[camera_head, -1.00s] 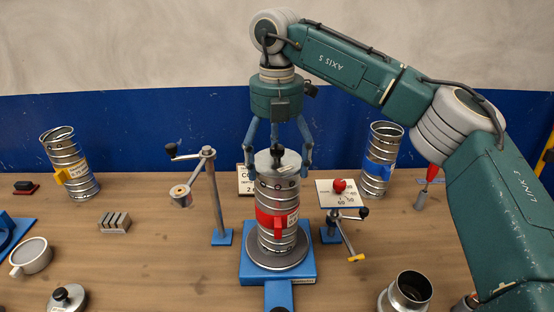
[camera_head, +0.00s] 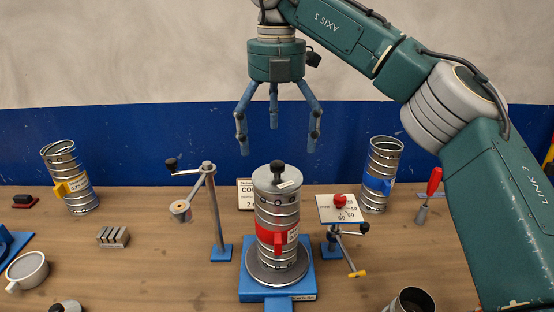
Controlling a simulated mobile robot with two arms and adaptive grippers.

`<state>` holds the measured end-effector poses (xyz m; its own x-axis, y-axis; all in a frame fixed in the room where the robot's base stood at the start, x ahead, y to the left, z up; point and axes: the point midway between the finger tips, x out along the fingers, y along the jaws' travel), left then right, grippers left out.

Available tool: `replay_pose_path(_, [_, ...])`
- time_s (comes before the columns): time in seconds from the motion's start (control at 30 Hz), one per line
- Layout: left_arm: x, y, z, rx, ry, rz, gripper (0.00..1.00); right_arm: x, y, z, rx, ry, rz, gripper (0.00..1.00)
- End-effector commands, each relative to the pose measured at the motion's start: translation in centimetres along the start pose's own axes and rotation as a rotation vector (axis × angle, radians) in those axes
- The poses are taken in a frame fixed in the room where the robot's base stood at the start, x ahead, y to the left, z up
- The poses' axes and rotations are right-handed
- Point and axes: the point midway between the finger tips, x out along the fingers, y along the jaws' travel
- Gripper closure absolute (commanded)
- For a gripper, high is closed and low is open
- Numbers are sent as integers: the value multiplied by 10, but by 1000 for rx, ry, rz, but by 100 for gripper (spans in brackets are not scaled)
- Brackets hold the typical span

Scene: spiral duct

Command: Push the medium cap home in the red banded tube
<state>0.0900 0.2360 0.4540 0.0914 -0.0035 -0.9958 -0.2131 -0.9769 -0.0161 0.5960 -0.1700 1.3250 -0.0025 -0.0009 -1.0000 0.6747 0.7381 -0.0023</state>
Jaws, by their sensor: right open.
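The red banded tube (camera_head: 277,215) stands upright on a round grey plate on a blue base (camera_head: 275,294) in the middle of the table. A grey metal cap (camera_head: 264,181) with a black knob (camera_head: 277,169) sits on its top; how deep it sits cannot be told. My right gripper (camera_head: 278,140) hangs above the cap, pointing down, with its blue fingers spread, open and empty, clear of the knob. My left gripper is not in view.
A crank stand (camera_head: 217,215) is left of the tube, and a dial plate (camera_head: 339,208) with a red knob is close at its right. A yellow-tagged tube (camera_head: 80,188) and a blue-tagged tube (camera_head: 380,170) stand farther back. Loose caps lie at the front left.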

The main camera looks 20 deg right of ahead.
Motion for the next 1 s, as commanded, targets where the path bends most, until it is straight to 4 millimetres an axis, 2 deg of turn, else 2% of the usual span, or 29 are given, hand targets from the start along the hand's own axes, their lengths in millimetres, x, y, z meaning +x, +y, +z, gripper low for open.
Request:
replay_pose_path(0.03, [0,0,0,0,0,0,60,-9,0,0,3,-4,0,0])
replay_pose_path(0.2, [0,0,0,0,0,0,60,-22,0,1,3,-3,0,0])
replay_pose_path(0.87, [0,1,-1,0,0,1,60,-23,0,1,2,-2,0,0])
replay_pose_path(1.0, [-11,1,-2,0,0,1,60,-34,0,0,2,-2,1,0])
